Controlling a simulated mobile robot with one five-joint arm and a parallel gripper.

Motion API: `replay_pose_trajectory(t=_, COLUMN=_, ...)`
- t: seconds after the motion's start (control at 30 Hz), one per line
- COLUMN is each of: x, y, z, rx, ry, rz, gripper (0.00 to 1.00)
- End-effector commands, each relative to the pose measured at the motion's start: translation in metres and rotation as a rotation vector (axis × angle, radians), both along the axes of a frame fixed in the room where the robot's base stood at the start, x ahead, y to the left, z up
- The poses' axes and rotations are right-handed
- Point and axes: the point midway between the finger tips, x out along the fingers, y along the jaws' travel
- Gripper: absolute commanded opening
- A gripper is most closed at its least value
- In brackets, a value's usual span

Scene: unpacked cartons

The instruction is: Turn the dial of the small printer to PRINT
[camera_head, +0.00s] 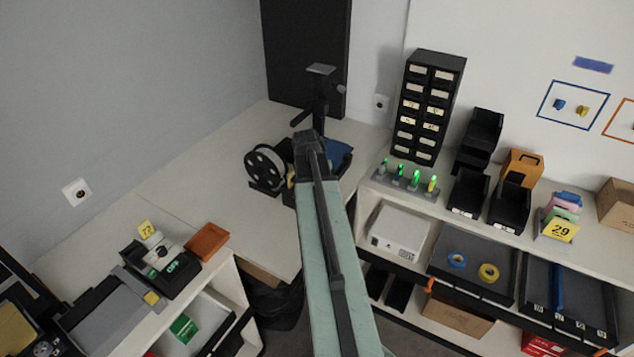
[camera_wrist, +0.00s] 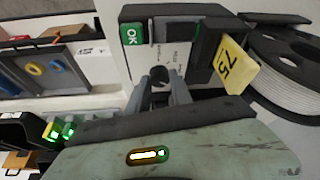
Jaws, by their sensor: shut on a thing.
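My gripper (camera_wrist: 160,84) is shut on the dial, with one finger on each side. Small lettering on the panel is too blurred to read, so I cannot tell which mark the dial points to. In the head view my arm hides most of the printer and my gripper.
A spool of pale material (camera_wrist: 285,75) stands right beside the printer; it also shows in the head view (camera_head: 266,166). A rack with green lights (camera_head: 415,181) and a drawer tower (camera_head: 428,105) stand to the right. The bench left of the spool (camera_head: 190,180) is clear.

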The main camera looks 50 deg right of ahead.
Motion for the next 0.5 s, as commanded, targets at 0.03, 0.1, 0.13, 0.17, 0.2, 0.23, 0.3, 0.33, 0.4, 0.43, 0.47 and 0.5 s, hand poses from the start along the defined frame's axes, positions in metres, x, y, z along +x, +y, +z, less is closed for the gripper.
replay_pose_trajectory(t=0.03, x=0.0016, y=0.0004, z=-0.0002, rx=0.001, ry=0.002, rz=-0.042, gripper=0.00)
replay_pose_trajectory(t=0.1, x=0.0018, y=0.0003, z=-0.0002, rx=0.001, ry=0.002, rz=-0.109, gripper=0.00)
replay_pose_trajectory(t=0.13, x=0.0021, y=0.0002, z=-0.0001, rx=0.000, ry=0.001, rz=-0.137, gripper=0.00)
replay_pose_trajectory(t=0.17, x=0.0024, y=0.0005, z=-0.0002, rx=0.001, ry=0.001, rz=-0.165, gripper=0.00)
replay_pose_trajectory(t=0.2, x=0.0026, y=0.0006, z=-0.0002, rx=0.001, ry=0.001, rz=-0.204, gripper=0.00)
replay_pose_trajectory(t=0.23, x=0.0031, y=0.0007, z=-0.0002, rx=0.001, ry=0.002, rz=-0.232, gripper=0.00)
replay_pose_trajectory(t=0.3, x=0.0034, y=0.0006, z=-0.0003, rx=0.001, ry=0.002, rz=-0.298, gripper=0.00)
replay_pose_trajectory(t=0.33, x=0.0039, y=0.0010, z=-0.0002, rx=0.001, ry=0.001, rz=-0.326, gripper=0.00)
replay_pose_trajectory(t=0.4, x=0.0044, y=0.0010, z=-0.0002, rx=0.002, ry=0.002, rz=-0.394, gripper=0.00)
replay_pose_trajectory(t=0.43, x=0.0047, y=0.0010, z=-0.0002, rx=0.001, ry=0.002, rz=-0.422, gripper=0.00)
replay_pose_trajectory(t=0.47, x=0.0053, y=0.0010, z=-0.0002, rx=0.001, ry=0.001, rz=-0.450, gripper=0.00)
replay_pose_trajectory(t=0.5, x=0.0056, y=0.0014, z=-0.0003, rx=0.002, ry=0.001, rz=-0.488, gripper=0.00)
